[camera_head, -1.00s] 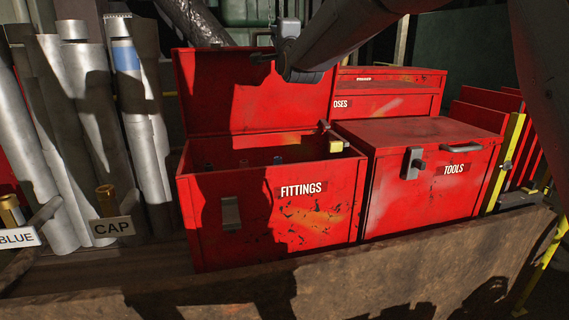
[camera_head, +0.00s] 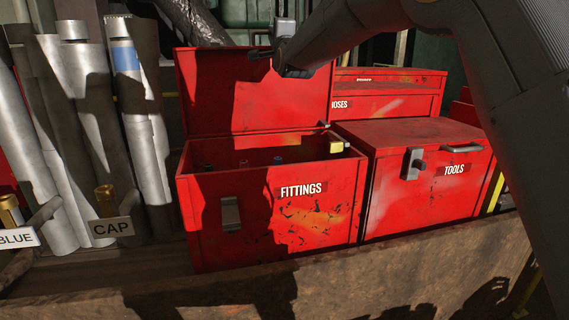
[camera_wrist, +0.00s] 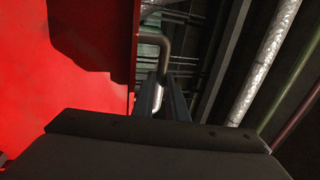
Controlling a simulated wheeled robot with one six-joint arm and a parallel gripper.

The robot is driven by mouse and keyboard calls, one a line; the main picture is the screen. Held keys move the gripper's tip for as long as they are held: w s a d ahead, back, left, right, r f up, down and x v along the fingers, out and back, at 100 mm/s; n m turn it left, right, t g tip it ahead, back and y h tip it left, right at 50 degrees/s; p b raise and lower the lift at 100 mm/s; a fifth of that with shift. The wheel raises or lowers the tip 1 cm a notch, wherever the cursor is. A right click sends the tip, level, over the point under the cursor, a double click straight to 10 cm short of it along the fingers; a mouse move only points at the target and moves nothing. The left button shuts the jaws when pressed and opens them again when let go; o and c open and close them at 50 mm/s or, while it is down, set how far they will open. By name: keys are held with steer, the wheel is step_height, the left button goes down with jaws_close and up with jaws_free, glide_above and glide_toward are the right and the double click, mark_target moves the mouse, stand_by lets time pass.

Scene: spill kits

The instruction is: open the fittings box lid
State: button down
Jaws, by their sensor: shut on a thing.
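The red fittings box (camera_head: 265,225) stands on the ledge with its lid (camera_head: 255,95) raised upright at the back. The box is open, and a few small fittings (camera_head: 278,160) show inside. My gripper (camera_head: 262,54) is at the lid's top edge, small and partly hidden by my arm in the head view. In the wrist view my gripper (camera_wrist: 162,98) is shut on the lid's grey handle (camera_wrist: 152,40), beside the red lid face (camera_wrist: 90,60). A latch (camera_head: 231,213) hangs on the box front.
The red tools box (camera_head: 425,190) stands shut to the right, with the hoses box (camera_head: 395,100) behind it. Silver pipes (camera_head: 145,130) lean at the left beside the CAP sign (camera_head: 111,227). My arm passes over the tools box.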

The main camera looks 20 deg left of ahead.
steer(key=shift+t, duration=0.3)
steer(key=shift+w+a+r, duration=0.45)
steer(key=shift+w+r, duration=0.25)
steer(key=shift+r, duration=0.1)
steer(key=shift+w+a+r, duration=0.45)
steer(key=shift+w+r, duration=0.2)
steer(key=shift+r, duration=0.1)
steer(key=shift+w+a+f, duration=0.1)
steer(key=shift+w+a, duration=0.2)
steer(key=shift+w, duration=0.2)
steer(key=c, duration=1.9)
jaws_free()
steer(key=shift+o, duration=0.9)
steer(key=shift+s+d+r, duration=0.1)
steer(key=shift+s+r, duration=0.1)
steer(key=shift+w+f, duration=0.1)
steer(key=b+v, duration=0.6)
steer(key=v, duration=0.1)
steer(key=shift+f, duration=0.4)
